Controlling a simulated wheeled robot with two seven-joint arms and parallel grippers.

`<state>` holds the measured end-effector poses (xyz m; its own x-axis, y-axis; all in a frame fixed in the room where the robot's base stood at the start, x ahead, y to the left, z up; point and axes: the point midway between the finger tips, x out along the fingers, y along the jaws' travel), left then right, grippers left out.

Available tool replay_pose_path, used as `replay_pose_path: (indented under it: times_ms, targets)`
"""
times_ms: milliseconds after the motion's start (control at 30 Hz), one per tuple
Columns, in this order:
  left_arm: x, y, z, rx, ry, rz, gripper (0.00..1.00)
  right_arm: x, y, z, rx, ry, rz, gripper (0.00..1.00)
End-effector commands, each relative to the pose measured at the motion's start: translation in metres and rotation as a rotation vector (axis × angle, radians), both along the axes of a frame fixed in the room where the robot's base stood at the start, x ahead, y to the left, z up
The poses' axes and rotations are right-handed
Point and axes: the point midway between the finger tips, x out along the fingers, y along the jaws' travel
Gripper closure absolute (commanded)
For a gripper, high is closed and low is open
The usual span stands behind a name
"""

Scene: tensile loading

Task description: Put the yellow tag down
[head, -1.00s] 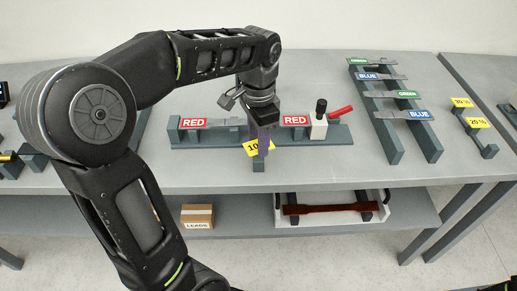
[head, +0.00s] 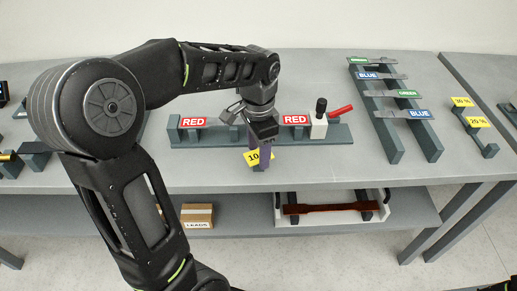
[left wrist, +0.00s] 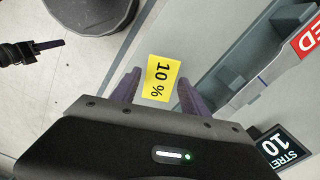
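The yellow tag marked 10 % (head: 253,157) is near the table's front edge, in front of the grey rail with the red labels. In the left wrist view the tag (left wrist: 160,78) shows whole between the two purple fingers of my left gripper (left wrist: 160,85). The fingers stand apart on either side, with a slim gap at the tag's left edge. In the head view the left gripper (head: 262,158) points down around the tag. What lies under the tag is mostly hidden; it appears to sit on a small grey block.
The grey rail (head: 345,134) behind carries two red labels (head: 193,122) and a white clamp with a red lever (head: 341,111). A rack with green and blue labelled pieces (head: 394,148) stands to the right. Yellow 30 % (head: 461,102) and 20 % (head: 478,122) tags lie further right.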

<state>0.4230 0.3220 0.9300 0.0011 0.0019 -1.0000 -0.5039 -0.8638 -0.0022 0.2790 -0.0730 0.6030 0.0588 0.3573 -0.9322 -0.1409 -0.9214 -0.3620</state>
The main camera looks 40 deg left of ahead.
Motion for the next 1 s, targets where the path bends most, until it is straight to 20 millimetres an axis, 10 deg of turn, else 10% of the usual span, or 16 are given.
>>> replay_pose_path:
  times_ms: [533, 1000]
  targets:
    - [0.001, 0.0, 0.013, 0.0, -0.004, 0.0, 0.39, 0.0, 0.0, 0.002, 0.0, 0.0, 0.0, 0.64]
    - [0.001, 0.0, 0.107, -0.001, -0.003, 0.0, 0.39, 0.0, 0.0, 0.012, 0.0, 0.001, 0.0, 0.64]
